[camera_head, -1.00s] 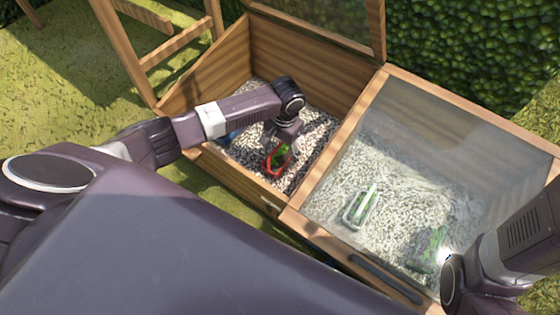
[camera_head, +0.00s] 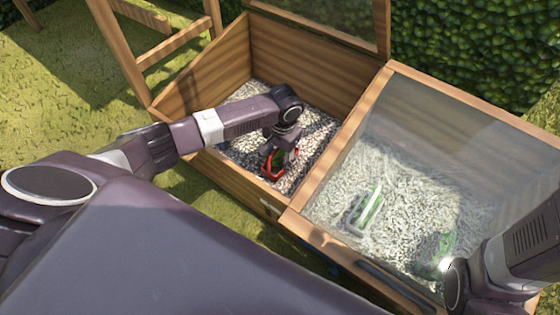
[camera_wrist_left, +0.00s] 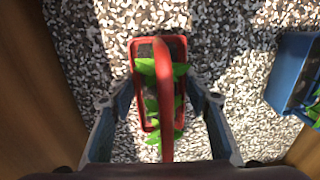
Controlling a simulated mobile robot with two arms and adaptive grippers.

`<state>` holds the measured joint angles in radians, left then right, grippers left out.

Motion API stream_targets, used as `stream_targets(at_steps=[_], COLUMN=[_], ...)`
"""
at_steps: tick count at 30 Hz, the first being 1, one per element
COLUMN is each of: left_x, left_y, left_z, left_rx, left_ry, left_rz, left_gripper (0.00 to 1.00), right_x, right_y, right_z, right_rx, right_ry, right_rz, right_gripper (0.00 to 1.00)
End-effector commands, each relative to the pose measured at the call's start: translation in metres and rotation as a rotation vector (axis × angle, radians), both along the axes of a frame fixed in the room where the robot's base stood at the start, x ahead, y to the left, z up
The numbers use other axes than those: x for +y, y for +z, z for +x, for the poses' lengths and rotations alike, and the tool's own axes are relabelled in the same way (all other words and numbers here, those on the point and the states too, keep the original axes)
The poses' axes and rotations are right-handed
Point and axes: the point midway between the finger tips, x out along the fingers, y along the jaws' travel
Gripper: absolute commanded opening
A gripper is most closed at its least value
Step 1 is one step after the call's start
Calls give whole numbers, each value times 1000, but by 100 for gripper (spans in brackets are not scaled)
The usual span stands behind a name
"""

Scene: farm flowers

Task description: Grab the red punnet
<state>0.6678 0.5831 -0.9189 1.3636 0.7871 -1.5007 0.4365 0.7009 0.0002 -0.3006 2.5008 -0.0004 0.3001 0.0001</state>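The red punnet (camera_head: 271,173) stands on the gravel in the open left half of the wooden cold frame. It has a red handle over green leaves, and my left gripper partly hides it in the head view. In the left wrist view the punnet (camera_wrist_left: 138,62) lies between the two fingers of my left gripper (camera_wrist_left: 160,105). The fingers are apart, one on each side of the handle, with gaps showing. The left gripper also shows in the head view (camera_head: 278,158), pointing down at the punnet. My right arm is at the lower right; its gripper is out of frame.
A blue punnet (camera_wrist_left: 290,70) stands beside the red one in the left wrist view. Wooden walls (camera_head: 240,178) enclose the gravel closely. The right half is covered by a closed glass lid (camera_head: 430,130), with a pale punnet (camera_head: 365,212) under it.

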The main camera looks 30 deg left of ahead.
Motion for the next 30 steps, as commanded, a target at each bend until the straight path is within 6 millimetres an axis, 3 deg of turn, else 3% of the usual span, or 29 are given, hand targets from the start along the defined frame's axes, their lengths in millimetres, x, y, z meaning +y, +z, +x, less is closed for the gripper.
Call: stream_targets(at_steps=[6, 17, 23, 30], left_x=[0, -1, -1, 0], left_y=[0, 6, 26, 64], left_z=[0, 0, 0, 0], left_rx=[0, 0, -1, -1], left_ry=[0, -1, -1, 0], left_rz=[-1, -1, -1, -1], left_gripper=[15, 15, 15, 15], right_x=[0, 0, 0, 0], right_y=[0, 5, 21, 49], right_z=[0, 0, 0, 1], right_rx=[0, 1, 1, 1], right_ry=[0, 0, 0, 0], right_rz=[0, 0, 0, 1], right_gripper=[29, 29, 29, 29])
